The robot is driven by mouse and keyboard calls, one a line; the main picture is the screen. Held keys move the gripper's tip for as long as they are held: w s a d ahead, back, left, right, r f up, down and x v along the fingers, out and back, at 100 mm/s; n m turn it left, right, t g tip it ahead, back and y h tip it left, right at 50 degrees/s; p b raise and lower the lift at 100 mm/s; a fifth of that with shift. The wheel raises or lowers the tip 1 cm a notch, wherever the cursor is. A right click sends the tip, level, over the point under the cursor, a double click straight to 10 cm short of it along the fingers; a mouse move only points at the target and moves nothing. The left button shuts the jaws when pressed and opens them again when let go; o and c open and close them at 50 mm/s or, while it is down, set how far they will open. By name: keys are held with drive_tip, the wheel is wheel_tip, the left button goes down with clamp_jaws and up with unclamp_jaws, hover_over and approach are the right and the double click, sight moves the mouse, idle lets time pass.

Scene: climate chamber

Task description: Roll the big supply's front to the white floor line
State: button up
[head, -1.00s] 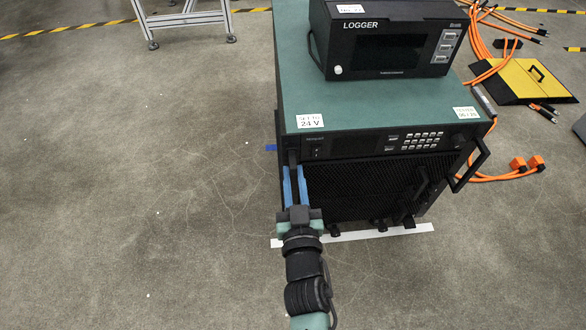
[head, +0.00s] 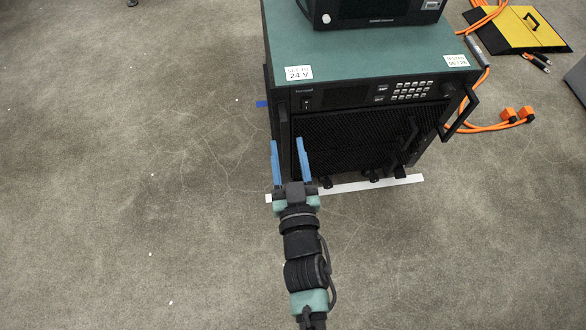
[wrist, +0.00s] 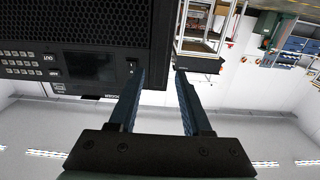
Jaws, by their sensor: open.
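The big supply (head: 370,140) is a cabinet with a teal top, a black grille front and a "24 V" label. It stands upright, its front towards me. The white floor line (head: 345,188) runs along the foot of that front. The front feet sit at or just behind the line; the exact gap is hard to tell. Black handles stick out at its front, the right one (head: 463,112) clearest. My gripper (head: 286,143) is open and empty, its blue fingers before the front's left edge. The wrist view, upside down, shows the supply's panel (wrist: 75,65) left of the fingers (wrist: 160,75).
A logger (head: 375,8) rests on the supply's top. Orange cables (head: 500,118) and a yellow-black floor piece (head: 515,30) lie to the right. The floor to the left and in front is clear.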

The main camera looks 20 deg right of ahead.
drive_tip(key=p+v, duration=0.2)
drive_tip(key=v, duration=0.6)
drive_tip(key=shift+p, duration=0.35)
